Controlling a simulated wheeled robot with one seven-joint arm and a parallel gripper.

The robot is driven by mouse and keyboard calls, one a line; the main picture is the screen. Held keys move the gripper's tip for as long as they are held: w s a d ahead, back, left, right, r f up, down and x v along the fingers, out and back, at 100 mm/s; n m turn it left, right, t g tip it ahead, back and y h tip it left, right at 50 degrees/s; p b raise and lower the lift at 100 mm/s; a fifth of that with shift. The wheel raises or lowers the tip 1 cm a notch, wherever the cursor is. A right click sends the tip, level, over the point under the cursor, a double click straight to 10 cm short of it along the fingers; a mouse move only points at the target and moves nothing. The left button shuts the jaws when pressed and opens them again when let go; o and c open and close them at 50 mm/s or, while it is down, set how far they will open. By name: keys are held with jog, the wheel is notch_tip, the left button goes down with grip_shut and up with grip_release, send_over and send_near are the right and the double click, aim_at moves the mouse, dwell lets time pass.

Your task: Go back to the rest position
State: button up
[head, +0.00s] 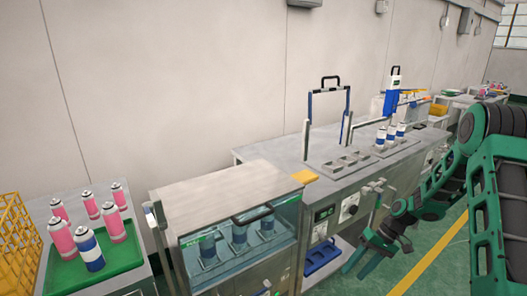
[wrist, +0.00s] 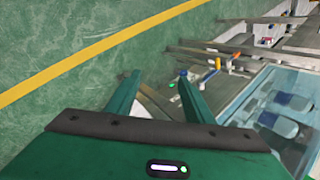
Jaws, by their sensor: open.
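My gripper (head: 366,256) hangs at the lower right in the head view, in front of the workbench and over the green floor. In the wrist view its two green fingers (wrist: 158,85) stand apart with nothing held between them. The arm is bent and reaches down from the right edge of the head view. The gripper appears clear of the bench front, though the exact gap is hard to tell.
A glass-fronted machine (head: 240,235) with several blue cans inside stands left of the bench (head: 285,150). A green tray (head: 110,262) holds pink cans and one blue-and-white can (head: 88,250). A yellow crate (head: 18,232) is at far left. The floor (head: 425,245) by a yellow line is clear.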

jog(key=s+d+r+m+h, duration=0.2)
jog(key=s+d+r, duration=0.2)
jog(key=s+r, duration=0.45)
jog(key=s+d+r+m+h, duration=0.1)
jog(key=s+d+r+h, duration=0.3)
jog(key=r, duration=0.8)
jog(key=s+r+m+t, duration=0.1)
jog(key=s+r+m, duration=0.1)
jog(key=s, duration=0.8)
jog(key=s+d+r+m, duration=0.1)
jog(key=s+r, duration=0.4)
jog(key=s, duration=0.6)
jog(key=shift+s+r+m+t, duration=0.15)
jog(key=shift+s+m+t, duration=0.1)
jog(key=shift+m+t, duration=0.25)
jog(key=shift+w+f, duration=0.25)
jog(key=shift+w, duration=0.4)
